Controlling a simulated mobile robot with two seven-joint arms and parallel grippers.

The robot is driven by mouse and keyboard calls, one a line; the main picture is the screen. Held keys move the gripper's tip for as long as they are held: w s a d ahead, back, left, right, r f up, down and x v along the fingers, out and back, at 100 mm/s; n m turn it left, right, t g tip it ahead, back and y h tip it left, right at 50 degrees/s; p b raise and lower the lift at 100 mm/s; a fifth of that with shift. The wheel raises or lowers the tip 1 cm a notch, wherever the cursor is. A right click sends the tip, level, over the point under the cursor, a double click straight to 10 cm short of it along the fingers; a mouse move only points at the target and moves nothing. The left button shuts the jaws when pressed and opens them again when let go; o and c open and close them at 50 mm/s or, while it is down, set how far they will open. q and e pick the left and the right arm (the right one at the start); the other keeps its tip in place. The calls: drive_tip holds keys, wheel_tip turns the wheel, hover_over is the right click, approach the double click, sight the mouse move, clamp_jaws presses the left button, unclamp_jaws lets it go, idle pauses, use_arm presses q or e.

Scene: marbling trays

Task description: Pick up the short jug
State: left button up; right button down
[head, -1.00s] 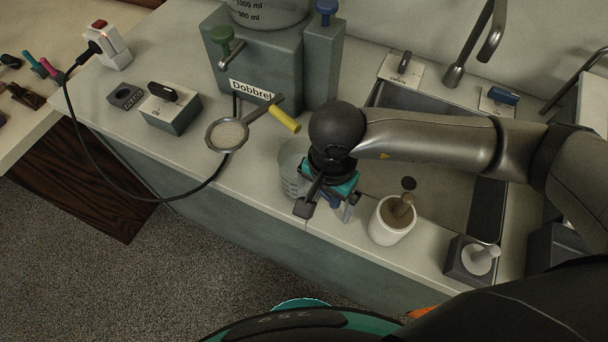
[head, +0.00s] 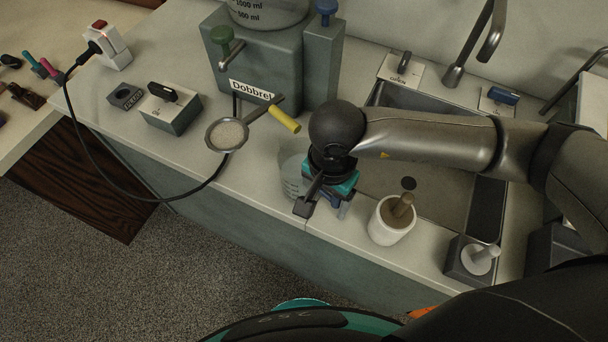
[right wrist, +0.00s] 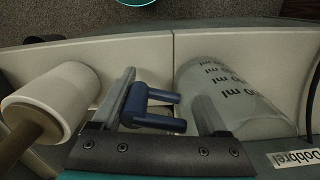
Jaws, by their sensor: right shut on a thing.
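The short jug (head: 291,177) is clear with dark ml marks. It stands upright on the counter near its front edge, partly hidden behind my right gripper (head: 325,204). In the right wrist view the jug (right wrist: 236,88) is on the right, and its blue handle (right wrist: 139,104) points left toward the mortar. My right gripper (right wrist: 164,95) reaches down over the handle with a finger on each side and is shut on it. The jug's base appears to rest on the counter. My left gripper is not in view.
A white mortar with a pestle (head: 391,222) stands close to the right of the gripper. A sink (head: 425,190) lies behind. A round strainer with a yellow handle (head: 228,134) and the grey Dobbrel machine (head: 262,62) are to the left and back. Counter left of the jug is clear.

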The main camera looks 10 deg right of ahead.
drive_tip(key=shift+s+r, duration=0.1)
drive_tip(key=shift+s, duration=0.05)
idle(0.4)
drive_tip(key=shift+r, duration=0.5)
drive_tip(key=shift+s+a+r, duration=0.1)
drive_tip(key=shift+a, duration=0.05)
drive_tip(key=s+a+b, duration=0.2)
drive_tip(key=s+a, duration=0.7)
drive_tip(key=s, duration=0.5)
drive_tip(key=shift+s+a, duration=0.2)
drive_tip(key=shift+a, duration=0.2)
